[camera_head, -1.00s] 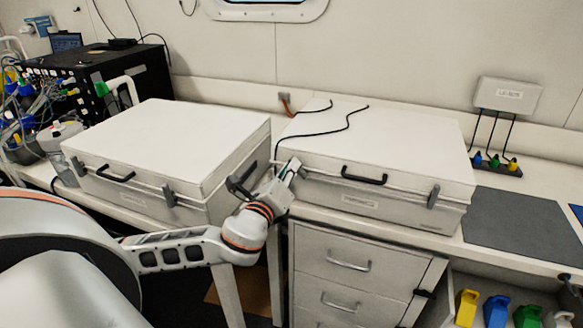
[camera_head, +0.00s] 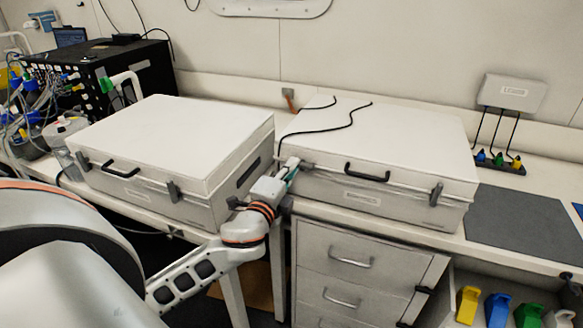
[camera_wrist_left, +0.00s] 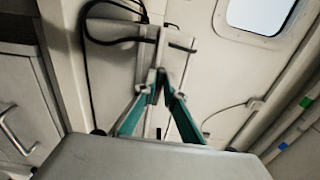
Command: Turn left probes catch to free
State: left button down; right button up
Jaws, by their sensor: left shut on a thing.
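The right-hand white case (camera_head: 400,140) stands shut on the bench, its label too small to read. Its left catch (camera_head: 305,166) is partly hidden by my left gripper (camera_head: 291,168) and seems to stick out sideways. The gripper's teal fingers (camera_wrist_left: 160,78) come together on the catch in the left wrist view. The right catch (camera_head: 436,193) of that case is upright and nothing touches it. A dark handle (camera_head: 366,172) lies between the catches. My right gripper is not in view.
Another white case (camera_head: 165,145) stands close on the left, with my left wrist in front of its right side. A black cable (camera_head: 325,128) lies on the right case's lid. Drawers (camera_head: 345,262) are below. A grey mat (camera_head: 520,225) lies clear at the right.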

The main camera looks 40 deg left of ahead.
pick_arm(q)
jog(key=shift+f+n, duration=0.1)
jog(key=shift+n, duration=0.3)
jog(key=c, duration=2.1)
grip_release()
jog(key=shift+c, duration=0.2)
jog(key=v, duration=1.2)
jog(key=shift+f, duration=0.1)
